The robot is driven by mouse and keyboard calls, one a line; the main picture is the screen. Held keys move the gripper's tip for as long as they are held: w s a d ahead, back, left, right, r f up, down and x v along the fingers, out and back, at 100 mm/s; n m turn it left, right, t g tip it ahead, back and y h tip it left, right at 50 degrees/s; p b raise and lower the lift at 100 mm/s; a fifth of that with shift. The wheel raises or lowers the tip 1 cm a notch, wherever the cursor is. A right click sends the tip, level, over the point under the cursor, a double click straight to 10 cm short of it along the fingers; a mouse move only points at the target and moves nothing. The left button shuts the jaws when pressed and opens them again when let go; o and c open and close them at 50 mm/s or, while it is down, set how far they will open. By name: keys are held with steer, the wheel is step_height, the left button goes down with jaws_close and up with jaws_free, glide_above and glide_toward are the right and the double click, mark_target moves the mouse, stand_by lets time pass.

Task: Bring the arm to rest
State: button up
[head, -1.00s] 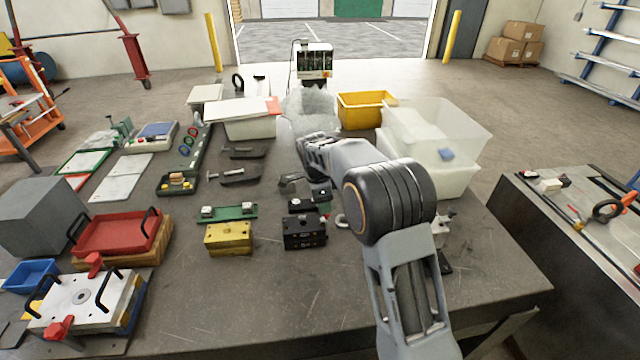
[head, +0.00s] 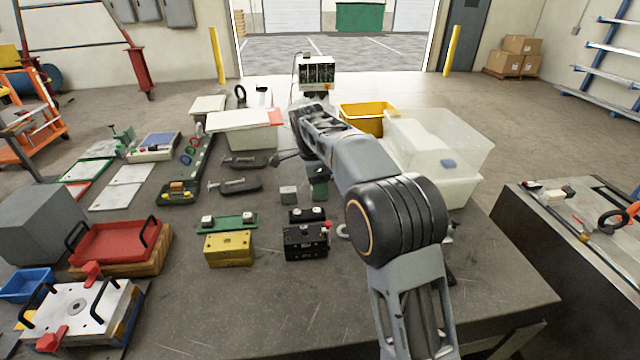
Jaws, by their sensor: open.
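My arm reaches in from the bottom right over the grey workbench (head: 215,320). Its forearm is raised above the middle of the bench, in front of the yellow bin. My gripper (head: 284,158) shows only in small part at the forearm's far end, left of the wrist. It is open, and I see nothing held in it. It is above the bench near the dark clamps (head: 240,186). A small grey block (head: 288,195) stands below it. The black mould base (head: 305,243) and the yellow mould base (head: 228,250) stand nearer, clear of the gripper.
A clear tub (head: 440,140) and the yellow bin (head: 364,119) stand behind and right of the arm. A white-lidded bin (head: 250,136) stands at the back. A red tray (head: 115,243) and a plate mould (head: 80,305) stand at left. The bench front is bare.

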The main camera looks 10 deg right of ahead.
steer(key=s+f+n, duration=0.3)
steer(key=f+n, duration=0.1)
steer(key=n, duration=0.6)
steer(key=s+d+r+n+t, duration=0.1)
steer(key=s+d+n+t, duration=0.1)
steer(key=s, duration=1)
steer(key=s+d+r+n+t+y, duration=0.1)
steer(key=s+d+n, duration=0.4)
steer(key=s, duration=0.7)
steer(key=shift+d+r+n+t+y, duration=0.3)
steer(key=shift+r+n+t, duration=0.2)
steer(key=shift+t, duration=0.3)
